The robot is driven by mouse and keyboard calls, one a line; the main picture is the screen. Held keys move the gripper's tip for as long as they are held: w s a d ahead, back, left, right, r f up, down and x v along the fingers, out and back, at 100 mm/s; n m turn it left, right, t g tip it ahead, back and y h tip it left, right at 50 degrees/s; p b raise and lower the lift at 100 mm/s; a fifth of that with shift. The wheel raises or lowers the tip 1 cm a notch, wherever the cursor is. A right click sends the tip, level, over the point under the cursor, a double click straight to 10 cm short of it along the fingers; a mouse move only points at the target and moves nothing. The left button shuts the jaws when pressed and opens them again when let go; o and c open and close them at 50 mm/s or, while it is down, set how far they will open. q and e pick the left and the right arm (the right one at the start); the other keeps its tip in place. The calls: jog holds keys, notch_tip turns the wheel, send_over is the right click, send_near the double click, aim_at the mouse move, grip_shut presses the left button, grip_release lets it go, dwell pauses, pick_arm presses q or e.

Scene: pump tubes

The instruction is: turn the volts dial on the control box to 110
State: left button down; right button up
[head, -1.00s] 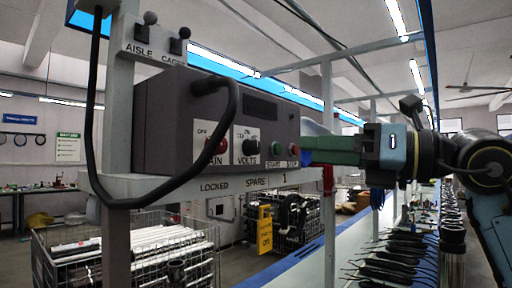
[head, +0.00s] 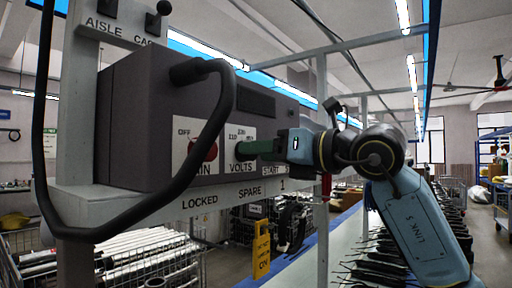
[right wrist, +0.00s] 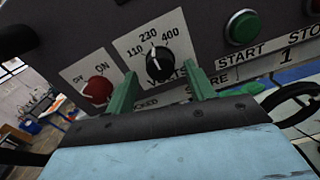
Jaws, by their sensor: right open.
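The control box (head: 140,120) is a dark grey case on a pale shelf. Its black volts dial (right wrist: 159,63) has a white pointer mark that points up, near the 230 label, with 110 to its left and 400 to its right. My right gripper (right wrist: 160,69) is open, with its green fingers on either side of the dial; I cannot tell whether they touch it. In the head view the fingers (head: 252,148) cover most of the dial. My left gripper is not in view.
A red main knob (right wrist: 98,90) sits left of the dial, and a green start button (right wrist: 242,27) to its right. A thick black cable (head: 215,130) loops in front of the box. A yellow sign (head: 261,248) hangs below the shelf.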

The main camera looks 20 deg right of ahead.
jog(key=shift+x, duration=1.05)
jog(key=c, duration=1)
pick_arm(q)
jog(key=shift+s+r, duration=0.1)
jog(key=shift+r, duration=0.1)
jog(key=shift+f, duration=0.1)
pick_arm(e)
jog(key=shift+d, duration=0.1)
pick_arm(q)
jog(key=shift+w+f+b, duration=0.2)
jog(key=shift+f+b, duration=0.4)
pick_arm(e)
jog(key=n, duration=0.8)
jog(key=shift+n, duration=0.4)
